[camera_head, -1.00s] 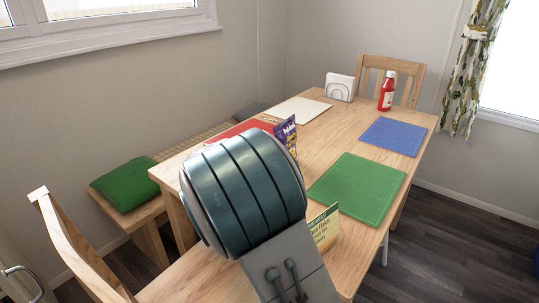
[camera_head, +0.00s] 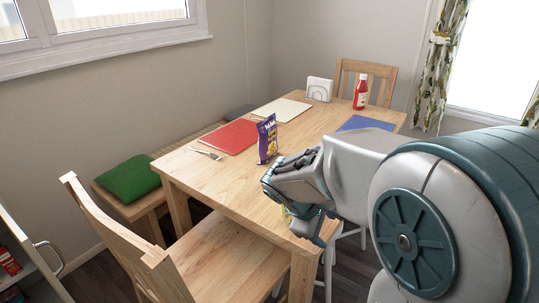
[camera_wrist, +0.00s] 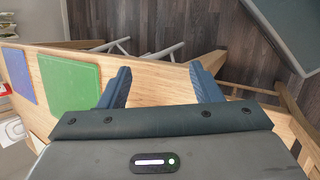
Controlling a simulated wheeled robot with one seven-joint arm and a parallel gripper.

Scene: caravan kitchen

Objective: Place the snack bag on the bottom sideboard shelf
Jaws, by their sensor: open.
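The purple snack bag (camera_head: 267,138) stands upright on the wooden table (camera_head: 225,175), near the red placemat. My gripper (camera_head: 308,228) is at the table's near right edge, apart from the bag and to its right and nearer the camera. In the wrist view my gripper (camera_wrist: 162,88) has its two blue fingers spread, with only table edge and floor between them. The bag does not show in the wrist view. Part of a white cabinet (camera_head: 20,255) with a handle and red packs shows at the lower left; I cannot tell whether it is the sideboard.
A chair (camera_head: 120,240) stands at the near left side, and another (camera_head: 365,75) at the far end. A fork (camera_head: 208,154), red (camera_head: 230,136), cream (camera_head: 282,109) and blue (camera_head: 364,123) placemats, a napkin holder (camera_head: 319,89) and a red bottle (camera_head: 361,92) lie or stand on the table.

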